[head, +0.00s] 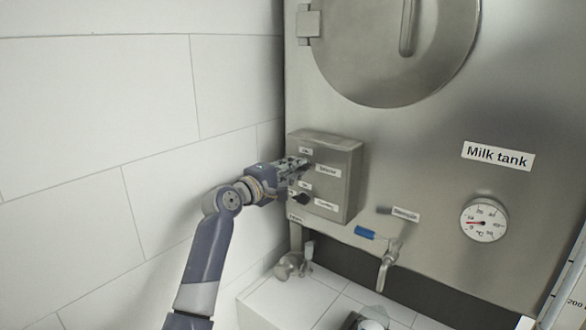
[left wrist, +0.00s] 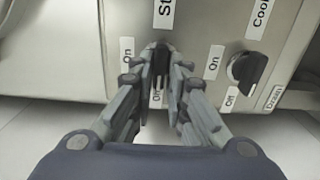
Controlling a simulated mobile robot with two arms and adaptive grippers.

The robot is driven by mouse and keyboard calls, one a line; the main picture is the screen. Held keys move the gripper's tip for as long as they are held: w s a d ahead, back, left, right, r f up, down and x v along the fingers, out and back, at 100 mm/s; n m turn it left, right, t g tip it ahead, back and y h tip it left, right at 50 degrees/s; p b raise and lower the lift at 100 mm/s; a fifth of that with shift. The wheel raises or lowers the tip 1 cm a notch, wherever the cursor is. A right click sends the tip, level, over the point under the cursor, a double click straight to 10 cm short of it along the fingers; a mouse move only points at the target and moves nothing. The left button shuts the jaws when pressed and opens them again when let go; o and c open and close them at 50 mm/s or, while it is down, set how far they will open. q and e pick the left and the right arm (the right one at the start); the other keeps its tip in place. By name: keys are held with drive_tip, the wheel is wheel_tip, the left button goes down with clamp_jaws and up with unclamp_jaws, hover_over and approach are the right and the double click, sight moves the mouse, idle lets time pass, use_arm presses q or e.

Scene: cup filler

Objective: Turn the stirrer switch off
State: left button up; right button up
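The control box (head: 340,180) is a grey metal box on the front of the milk tank. My left gripper (head: 303,165) reaches it from the left, at the upper switch beside the stirrer label (head: 327,170). In the left wrist view the fingertips of my left gripper (left wrist: 163,62) are close together on the dark stirrer switch (left wrist: 160,52), which shows only as a narrow strip between them. An "On" label (left wrist: 127,54) is left of the fingers. An "Off" label (left wrist: 156,97) is partly hidden behind them. The switch's exact angle is hidden. My right gripper is not in view.
A black cooler knob (left wrist: 247,69) sits right of the stirrer switch in the wrist view, and below it in the head view (head: 300,198). A tap with a blue handle (head: 365,232) and a dial thermometer (head: 483,220) are lower right. A tiled wall (head: 100,110) is at left.

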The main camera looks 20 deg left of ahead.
use_arm(q)
drive_tip(key=shift+o, duration=0.5)
drive_tip(key=v, duration=1.2)
drive_tip(key=shift+w, duration=0.1)
